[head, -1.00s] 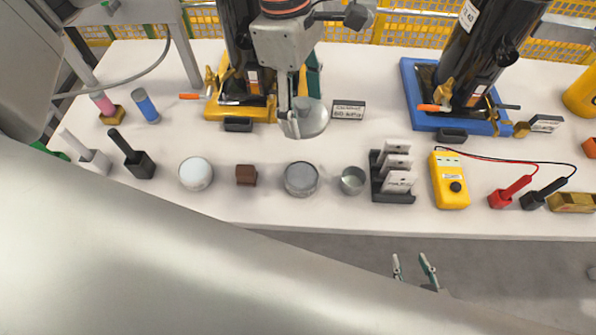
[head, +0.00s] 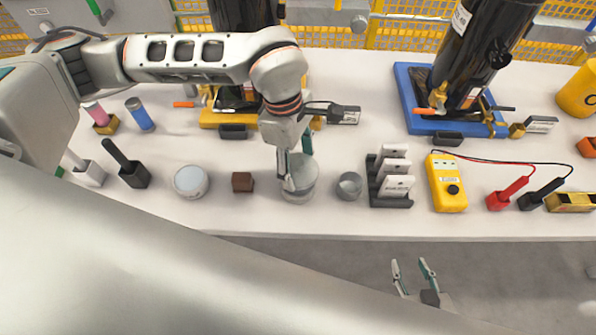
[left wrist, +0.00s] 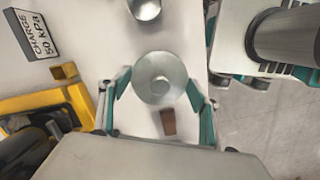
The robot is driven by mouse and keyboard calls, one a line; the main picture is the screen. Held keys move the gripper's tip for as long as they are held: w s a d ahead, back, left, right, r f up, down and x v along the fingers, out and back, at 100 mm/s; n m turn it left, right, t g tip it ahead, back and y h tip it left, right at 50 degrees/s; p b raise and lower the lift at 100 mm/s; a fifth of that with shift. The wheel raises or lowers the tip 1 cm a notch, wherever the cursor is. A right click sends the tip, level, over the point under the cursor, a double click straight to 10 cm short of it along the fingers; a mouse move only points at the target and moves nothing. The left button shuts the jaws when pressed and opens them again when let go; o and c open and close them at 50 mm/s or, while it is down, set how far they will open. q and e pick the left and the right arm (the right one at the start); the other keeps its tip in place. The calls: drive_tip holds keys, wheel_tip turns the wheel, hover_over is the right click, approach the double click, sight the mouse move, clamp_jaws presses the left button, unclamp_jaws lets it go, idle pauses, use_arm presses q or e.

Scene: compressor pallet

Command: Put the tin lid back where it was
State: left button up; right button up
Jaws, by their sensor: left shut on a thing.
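The tin lid (head: 304,174) is a silver disc with a small raised knob. My left gripper (head: 292,172) is shut on it and holds it over the open grey tin (head: 298,197). In the left wrist view the lid (left wrist: 160,78) sits between the two fingers and hides the tin beneath. I cannot tell whether lid and tin touch. My right gripper (head: 411,264) is open and empty, beyond the table's front edge.
A brown block (head: 242,182) and a white-topped round tin (head: 191,182) stand left of the tin. A small metal cup (head: 348,186) is close on the right, then a card rack (head: 392,190) and a yellow meter (head: 446,183).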

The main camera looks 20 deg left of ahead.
sight(298, 174)
use_arm(q)
drive_tip(key=shift+f, duration=2.15)
drive_tip(key=o, duration=1.1)
drive_tip(key=shift+f, duration=0.15)
wheel_tip(298, 174, up, 12)
drive_tip(key=a, duration=0.1)
drive_tip(key=shift+a, duration=0.4)
